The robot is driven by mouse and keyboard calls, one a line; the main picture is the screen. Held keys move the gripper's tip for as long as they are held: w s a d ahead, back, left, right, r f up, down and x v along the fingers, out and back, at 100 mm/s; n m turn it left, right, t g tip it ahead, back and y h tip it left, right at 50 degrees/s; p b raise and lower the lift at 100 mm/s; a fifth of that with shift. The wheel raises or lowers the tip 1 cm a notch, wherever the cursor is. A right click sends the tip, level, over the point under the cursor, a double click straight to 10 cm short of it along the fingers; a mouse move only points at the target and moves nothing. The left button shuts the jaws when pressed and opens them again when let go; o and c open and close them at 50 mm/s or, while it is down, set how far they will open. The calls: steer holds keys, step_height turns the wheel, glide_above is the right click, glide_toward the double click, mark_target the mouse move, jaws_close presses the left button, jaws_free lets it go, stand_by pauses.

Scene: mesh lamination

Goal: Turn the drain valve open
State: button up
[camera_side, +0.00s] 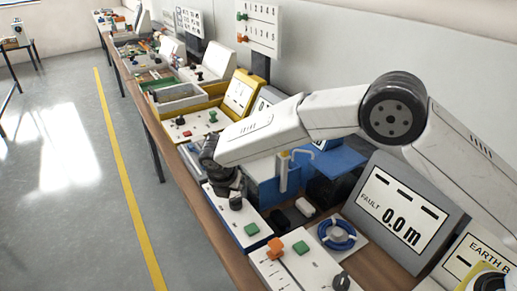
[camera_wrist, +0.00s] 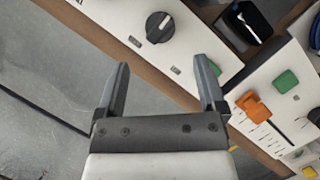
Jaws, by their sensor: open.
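A round black knob (camera_wrist: 160,27) with a pale pointer line sits on a white panel (camera_wrist: 190,48), ahead of my fingertips in the wrist view. No readable label marks it as the drain valve, so I cannot tell for certain that it is. In the side view a black knob (camera_side: 236,202) shows on a blue-edged white panel (camera_side: 222,208), just below my gripper (camera_side: 228,180). My gripper (camera_wrist: 162,68) is open and empty in the wrist view. Its two fingers are apart, and the knob lies beyond the gap between them, not gripped.
An orange block (camera_wrist: 252,103) and green button (camera_wrist: 286,81) stand on the neighbouring panel at right. A dark tray (camera_wrist: 248,22) holds a pale object. Blue box (camera_side: 337,160), coiled blue cable (camera_side: 337,235) and fault display (camera_side: 403,210) crowd the bench. Open floor (camera_side: 60,170) lies left.

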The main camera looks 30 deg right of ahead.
mark_target(234, 200)
steer(key=shift+x, duration=3.6)
jaws_close()
